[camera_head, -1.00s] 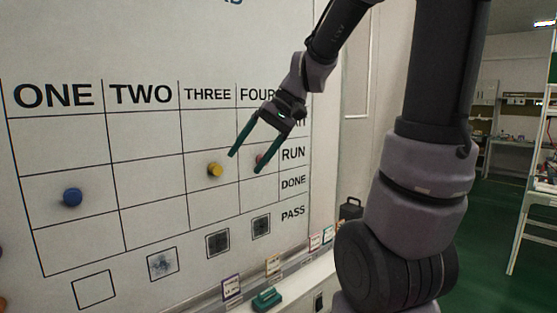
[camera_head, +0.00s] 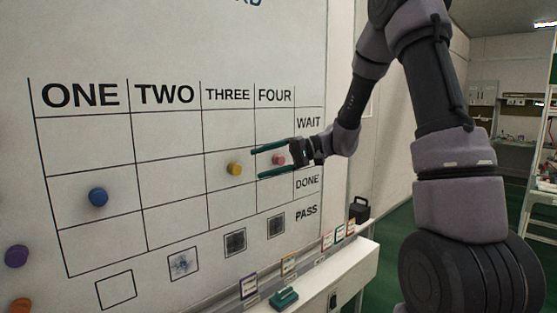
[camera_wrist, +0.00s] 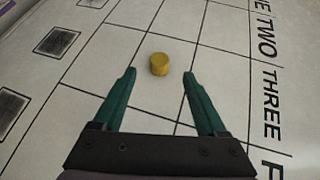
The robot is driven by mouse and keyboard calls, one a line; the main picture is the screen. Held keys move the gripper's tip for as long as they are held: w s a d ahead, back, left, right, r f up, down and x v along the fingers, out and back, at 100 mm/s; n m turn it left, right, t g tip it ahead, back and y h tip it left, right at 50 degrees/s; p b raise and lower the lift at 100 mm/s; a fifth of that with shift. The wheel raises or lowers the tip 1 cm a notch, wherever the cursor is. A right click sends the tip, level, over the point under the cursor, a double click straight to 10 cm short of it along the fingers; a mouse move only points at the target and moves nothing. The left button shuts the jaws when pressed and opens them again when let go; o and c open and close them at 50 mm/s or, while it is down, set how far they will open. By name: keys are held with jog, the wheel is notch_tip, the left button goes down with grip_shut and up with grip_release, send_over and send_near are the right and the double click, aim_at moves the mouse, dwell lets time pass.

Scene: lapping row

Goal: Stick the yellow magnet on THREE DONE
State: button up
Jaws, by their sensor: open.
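The yellow magnet (camera_head: 235,169) is on the whiteboard in column THREE, in the second row, RUN. The cell THREE DONE (camera_head: 232,207), directly below it, looks empty. My gripper (camera_head: 258,164) is open and empty, its two green fingers pointing left across column FOUR, with tips just right of the yellow magnet. In the wrist view the yellow magnet (camera_wrist: 159,64) lies centred between and at about the level of the open fingertips (camera_wrist: 159,73), touching neither. How far the fingers stand off the board I cannot tell.
A red magnet (camera_head: 279,160) in column FOUR shows between my fingers. A blue magnet (camera_head: 98,196) is in column ONE; purple (camera_head: 17,256) and orange (camera_head: 20,305) ones are at far left. A ledge (camera_head: 345,262) below holds a green eraser-like block (camera_head: 285,298) and small cards.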

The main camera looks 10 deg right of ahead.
aim_at(239, 170)
jog(key=x, duration=0.6)
jog(key=shift+a, duration=0.25)
grip_shut()
jog(key=shift+s+d, duration=0.15)
jog(key=shift+s, duration=0.05)
jog(key=shift+s+d, duration=0.7)
jog(key=shift+s, duration=0.3)
jog(key=shift+s+d, duration=0.1)
jog(key=shift+s, duration=0.05)
jog(key=shift+s+d, duration=0.55)
jog(key=shift+s, duration=0.25)
jog(key=shift+s+d, duration=0.5)
jog(key=shift+s, duration=0.3)
jog(key=shift+s+d, duration=0.55)
jog(key=shift+s, duration=0.25)
